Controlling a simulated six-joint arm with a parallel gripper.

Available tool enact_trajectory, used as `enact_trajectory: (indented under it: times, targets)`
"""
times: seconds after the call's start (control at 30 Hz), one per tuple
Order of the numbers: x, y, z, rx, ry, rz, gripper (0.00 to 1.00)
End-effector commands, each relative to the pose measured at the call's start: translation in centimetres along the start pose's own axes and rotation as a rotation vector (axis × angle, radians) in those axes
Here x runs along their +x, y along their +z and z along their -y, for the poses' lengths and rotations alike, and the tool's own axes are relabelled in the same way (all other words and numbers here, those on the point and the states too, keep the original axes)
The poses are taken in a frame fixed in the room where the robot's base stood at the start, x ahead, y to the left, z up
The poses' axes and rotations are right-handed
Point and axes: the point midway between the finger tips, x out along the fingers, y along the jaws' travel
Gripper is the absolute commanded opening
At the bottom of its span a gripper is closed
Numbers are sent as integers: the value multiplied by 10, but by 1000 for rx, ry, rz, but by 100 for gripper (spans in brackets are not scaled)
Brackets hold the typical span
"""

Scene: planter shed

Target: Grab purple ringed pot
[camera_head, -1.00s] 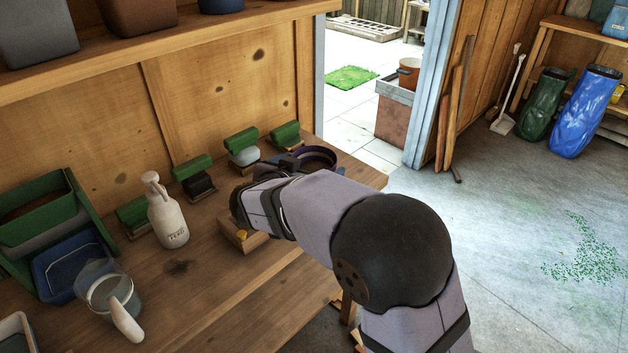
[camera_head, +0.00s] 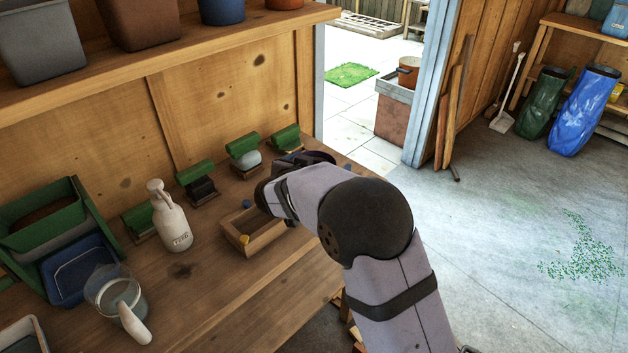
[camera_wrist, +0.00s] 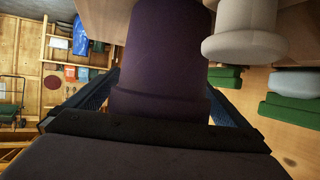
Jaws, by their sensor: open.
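A dark purple pot (camera_wrist: 165,45) fills the upper middle of the wrist view, with a raised ring band around it near my gripper (camera_wrist: 165,100). The blue jaw fingers stand apart, one on each side of the pot. I cannot tell whether either touches it. In the head view my gripper (camera_head: 305,160) is at the far right end of the workbench, partly behind my wrist. I cannot make out the purple pot there.
A pale flanged object (camera_wrist: 245,35) stands close beside the pot. Green-topped items (camera_head: 243,145) line the wall. A wooden box (camera_head: 250,238), a white spray bottle (camera_head: 172,220), a clear jug (camera_head: 112,290) and green trays (camera_head: 85,205) occupy the bench.

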Motion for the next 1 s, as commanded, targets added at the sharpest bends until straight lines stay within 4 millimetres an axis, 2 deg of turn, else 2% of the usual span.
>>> enact_trajectory:
  times: [0.17, 0.37, 0.73, 1.0]
  targets:
    - [0, 0, 0, 0, -1, 0, 100]
    - [0, 0, 0, 0, 0, 0, 53]
    - [-2, -5, 0, 1, -1, -2, 53]
    - [-15, -38, 1, 5, -2, -5, 53]
